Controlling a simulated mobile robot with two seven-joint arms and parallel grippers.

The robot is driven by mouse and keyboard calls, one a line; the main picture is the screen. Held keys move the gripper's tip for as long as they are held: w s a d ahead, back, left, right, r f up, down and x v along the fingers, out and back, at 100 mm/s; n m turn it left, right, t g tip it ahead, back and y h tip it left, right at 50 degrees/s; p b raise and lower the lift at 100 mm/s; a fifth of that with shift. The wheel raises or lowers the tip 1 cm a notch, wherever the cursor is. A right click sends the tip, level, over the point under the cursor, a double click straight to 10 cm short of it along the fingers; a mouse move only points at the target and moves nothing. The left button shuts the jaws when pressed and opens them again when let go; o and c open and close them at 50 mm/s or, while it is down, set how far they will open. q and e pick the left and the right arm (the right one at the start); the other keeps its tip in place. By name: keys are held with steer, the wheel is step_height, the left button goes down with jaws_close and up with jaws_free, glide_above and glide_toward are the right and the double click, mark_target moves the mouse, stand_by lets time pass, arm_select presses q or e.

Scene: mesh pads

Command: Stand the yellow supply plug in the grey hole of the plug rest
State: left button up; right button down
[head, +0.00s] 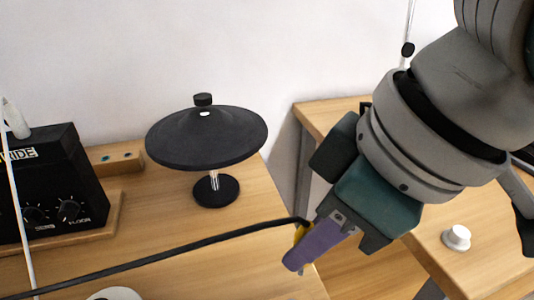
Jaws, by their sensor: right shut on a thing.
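My right gripper (318,245) reaches in from the upper right, its purple finger pointing down-left. It is shut on the yellow supply plug (299,233), which is mostly hidden behind the finger. A black cable runs from the plug toward the lower left. The plug is held near the right edge of the wooden table; its height above it is hard to tell. A wooden block (113,168) with small holes, likely the plug rest, lies at the left behind a black box and is partly hidden by it. I cannot tell which hole is grey. My left gripper is out of view.
The black control box (48,182) with knobs stands on a wooden base at the left. A black cymbal-like pad (206,140) stands on a round foot between block and gripper. A white knob (456,237) sits on a second table at right. The middle front table is mostly clear.

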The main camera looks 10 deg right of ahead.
steer(key=shift+w+a+f, duration=0.15)
steer(key=shift+a+f, duration=0.05)
steer(key=shift+f, duration=0.45)
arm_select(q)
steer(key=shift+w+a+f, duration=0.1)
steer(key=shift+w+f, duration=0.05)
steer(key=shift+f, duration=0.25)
arm_select(e)
steer(key=shift+r, duration=0.1)
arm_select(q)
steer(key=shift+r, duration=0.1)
arm_select(e)
steer(key=shift+r+p, duration=0.15)
steer(key=shift+p, duration=0.5)
arm_select(q)
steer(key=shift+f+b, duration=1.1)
steer(key=shift+b, duration=0.6)
arm_select(e)
steer(key=shift+f, duration=3.1)
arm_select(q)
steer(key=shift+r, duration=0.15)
arm_select(e)
steer(key=shift+r+p, duration=0.1)
steer(key=shift+p, duration=0.35)
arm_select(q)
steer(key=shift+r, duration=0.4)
